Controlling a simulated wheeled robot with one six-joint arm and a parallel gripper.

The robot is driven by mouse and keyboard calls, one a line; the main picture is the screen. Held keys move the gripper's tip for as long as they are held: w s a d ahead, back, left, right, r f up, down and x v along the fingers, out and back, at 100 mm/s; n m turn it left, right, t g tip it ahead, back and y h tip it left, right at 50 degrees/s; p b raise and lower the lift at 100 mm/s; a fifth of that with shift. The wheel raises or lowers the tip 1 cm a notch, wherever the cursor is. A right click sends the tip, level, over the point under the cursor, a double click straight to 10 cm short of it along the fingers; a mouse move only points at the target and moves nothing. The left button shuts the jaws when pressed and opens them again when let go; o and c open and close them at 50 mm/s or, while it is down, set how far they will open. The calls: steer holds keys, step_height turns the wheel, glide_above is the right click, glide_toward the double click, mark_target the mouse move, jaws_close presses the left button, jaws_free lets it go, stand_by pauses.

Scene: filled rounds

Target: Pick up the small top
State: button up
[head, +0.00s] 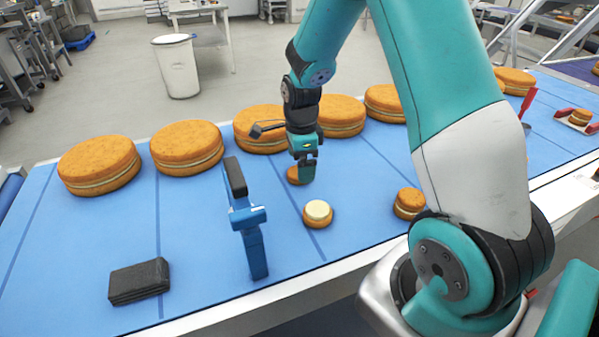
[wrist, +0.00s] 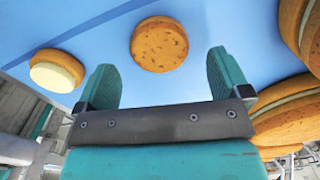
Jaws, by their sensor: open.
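The small top (head: 297,175) is a browned, speckled disc lying on the blue belt, partly hidden behind my gripper (head: 307,172) in the head view. In the wrist view the small top (wrist: 159,45) lies whole, just beyond the fingertips and roughly between their lines. My gripper (wrist: 165,72) is open, its two teal fingers apart with nothing between them. A small round base with a pale cream filling (head: 318,214) sits nearer the belt's front edge; this cream-covered base (wrist: 57,70) is left of the fingers in the wrist view.
Several large filled rounds (head: 187,147) line the back of the belt, close behind my gripper. A small filled round (head: 409,203) stands right. A blue upright tool (head: 251,230) and a dark block (head: 139,281) are at left. The blue belt (head: 205,245) is clear between them.

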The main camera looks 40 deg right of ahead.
steer(key=shift+f, duration=1.35)
steer(key=c, duration=0.8)
steer(key=shift+o, duration=0.2)
steer(key=shift+r, duration=0.15)
